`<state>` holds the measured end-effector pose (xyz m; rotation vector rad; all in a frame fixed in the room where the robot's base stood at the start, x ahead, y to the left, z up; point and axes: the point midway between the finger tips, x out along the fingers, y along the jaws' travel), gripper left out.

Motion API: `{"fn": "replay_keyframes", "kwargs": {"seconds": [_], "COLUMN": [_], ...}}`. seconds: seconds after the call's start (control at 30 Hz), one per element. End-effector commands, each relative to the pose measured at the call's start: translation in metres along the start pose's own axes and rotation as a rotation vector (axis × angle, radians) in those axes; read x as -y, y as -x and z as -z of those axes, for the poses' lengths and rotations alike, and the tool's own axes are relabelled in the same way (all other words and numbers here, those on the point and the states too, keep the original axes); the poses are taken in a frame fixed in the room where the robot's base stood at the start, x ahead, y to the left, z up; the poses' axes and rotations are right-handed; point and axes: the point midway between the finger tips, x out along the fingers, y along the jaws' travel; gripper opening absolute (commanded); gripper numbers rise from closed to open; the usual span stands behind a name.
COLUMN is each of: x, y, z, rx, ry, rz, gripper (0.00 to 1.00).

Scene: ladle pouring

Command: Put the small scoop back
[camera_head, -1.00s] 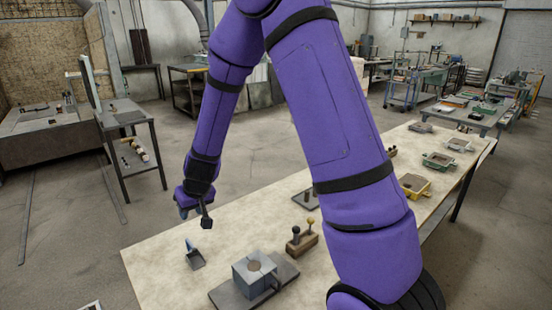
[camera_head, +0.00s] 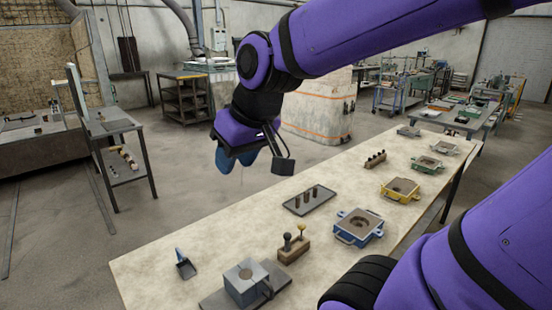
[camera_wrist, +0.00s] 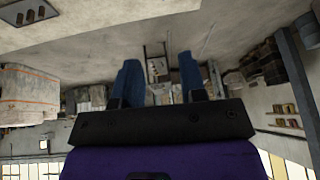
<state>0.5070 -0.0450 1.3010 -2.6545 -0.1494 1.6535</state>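A small grey scoop (camera_head: 186,269) with a blue handle tilted upward rests on the bench at its near left end. My gripper (camera_head: 236,162) is up in the air, beyond the bench's far edge and well above and right of the scoop. In the wrist view my gripper (camera_wrist: 160,85) shows two blue fingers apart with nothing between them. The scoop is not visible in the wrist view.
The pale bench (camera_head: 225,225) also holds a metal block (camera_head: 240,288) on a plate, a wooden stand (camera_head: 294,250) with knobbed tools, a tray (camera_head: 322,194) of dark cylinders and a blue frame box (camera_head: 358,228). Bench around the scoop is clear.

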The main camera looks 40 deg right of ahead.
Motion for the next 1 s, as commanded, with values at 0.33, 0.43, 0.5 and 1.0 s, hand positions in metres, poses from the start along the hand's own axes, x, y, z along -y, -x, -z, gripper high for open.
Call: {"fn": "replay_keyframes", "kwargs": {"seconds": [0.33, 0.43, 0.5, 1.0], "x": [-0.015, -0.017, -0.017, -0.017], "y": [0.048, 0.050, 0.051, 0.050], "z": [-0.059, -0.064, -0.064, -0.064], "rx": [-0.006, -0.005, -0.005, -0.005], "ry": [-0.039, -0.043, -0.044, -0.044], "rz": [-0.078, -0.085, -0.086, -0.085], "gripper": [0.38, 0.38, 0.38, 0.38]}}
